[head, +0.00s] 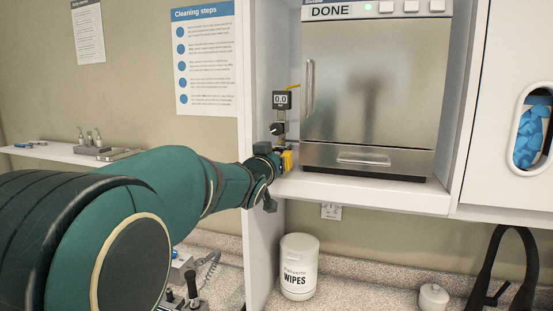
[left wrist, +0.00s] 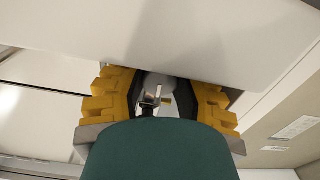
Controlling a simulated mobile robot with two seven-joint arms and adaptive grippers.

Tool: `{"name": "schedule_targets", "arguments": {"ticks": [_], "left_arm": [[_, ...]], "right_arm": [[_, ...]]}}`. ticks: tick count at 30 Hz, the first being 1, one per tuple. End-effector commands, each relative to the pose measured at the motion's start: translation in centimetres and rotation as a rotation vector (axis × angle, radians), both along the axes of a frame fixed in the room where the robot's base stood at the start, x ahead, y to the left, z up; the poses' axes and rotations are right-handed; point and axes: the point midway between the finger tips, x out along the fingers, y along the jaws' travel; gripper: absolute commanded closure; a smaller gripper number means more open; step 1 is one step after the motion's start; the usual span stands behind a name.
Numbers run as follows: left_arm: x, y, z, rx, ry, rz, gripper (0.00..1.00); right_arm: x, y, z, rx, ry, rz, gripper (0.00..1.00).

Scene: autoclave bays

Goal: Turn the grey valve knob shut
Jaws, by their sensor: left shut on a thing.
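My left gripper (head: 284,162) is at the left front edge of the autoclave bay, just below a small gauge reading 0.0. In the left wrist view my left gripper (left wrist: 160,99) has its yellow-padded fingers on both sides of a grey rounded piece, which looks like the grey valve knob (left wrist: 158,83). The fingers are shut on it. In the head view the knob is hidden behind the gripper. How far the knob is turned cannot be told. My right gripper is not in view.
The steel autoclave (head: 372,85) stands on the shelf, its display reading DONE beside a green light. The gauge (head: 282,100) and a black knob (head: 277,129) are just above my gripper. A white wipes tub (head: 299,267) stands on the counter below.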

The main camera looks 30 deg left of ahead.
Motion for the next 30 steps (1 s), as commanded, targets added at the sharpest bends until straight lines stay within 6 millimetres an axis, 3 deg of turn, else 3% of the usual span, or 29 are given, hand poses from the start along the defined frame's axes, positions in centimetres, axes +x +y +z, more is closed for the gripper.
{"name": "schedule_targets", "arguments": {"ticks": [13, 14, 15, 30], "left_arm": [[0.02, -0.03, 0.04, 0.091, 0.021, 0.000, 1.00], [0.02, -0.03, 0.04, 0.091, 0.021, 0.000, 0.61], [0.02, -0.03, 0.05, 0.091, 0.021, 0.000, 0.53], [-0.51, -0.28, 0.08, 0.091, 0.021, -0.002, 0.53]], "right_arm": [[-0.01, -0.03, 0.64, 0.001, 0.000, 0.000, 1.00], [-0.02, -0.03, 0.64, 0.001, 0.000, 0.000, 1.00], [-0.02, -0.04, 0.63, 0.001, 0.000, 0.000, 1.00], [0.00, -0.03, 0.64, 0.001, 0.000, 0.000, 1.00]]}}
